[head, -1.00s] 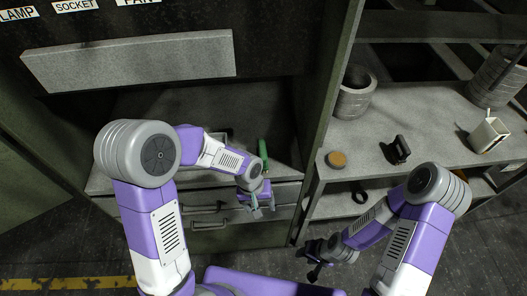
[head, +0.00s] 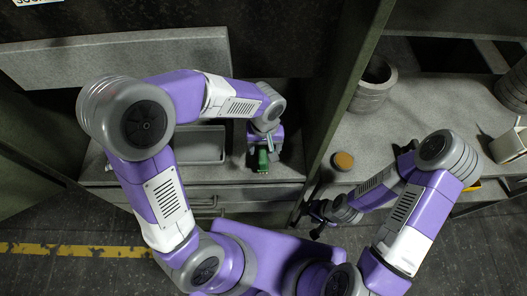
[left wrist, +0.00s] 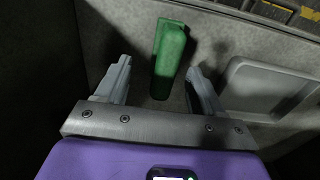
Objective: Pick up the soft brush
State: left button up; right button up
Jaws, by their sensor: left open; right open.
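A green elongated block (head: 263,160), probably the soft brush, lies on the grey surface inside the left cabinet; I see no bristles. In the left wrist view the green block (left wrist: 167,58) lies between the two fingers, with a visible gap on each side. My left gripper (head: 264,145) is open, directly over the block, and hides part of it in the head view. The open fingers (left wrist: 158,72) also show in the left wrist view, empty. My right gripper (head: 318,215) is open and empty, low in front of the right shelf.
A shallow grey tray (head: 199,160) lies just left of the green block. A cabinet side wall (head: 327,110) stands to the right. The right shelf holds a round tan-topped item (head: 343,161), a grey ring-shaped casting (head: 372,85) and a white container (head: 508,146).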

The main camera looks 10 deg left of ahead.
pick_arm(q)
jog(key=f, duration=0.4)
jog(key=shift+s+a, duration=0.2)
jog(key=shift+a, duration=0.15)
jog(key=shift+f, duration=0.5)
jog(key=c, duration=1.2)
notch_tip(320, 180, up, 10)
jog(key=shift+r+p, duration=0.1)
jog(key=shift+p, duration=0.35)
jog(key=shift+c, duration=0.2)
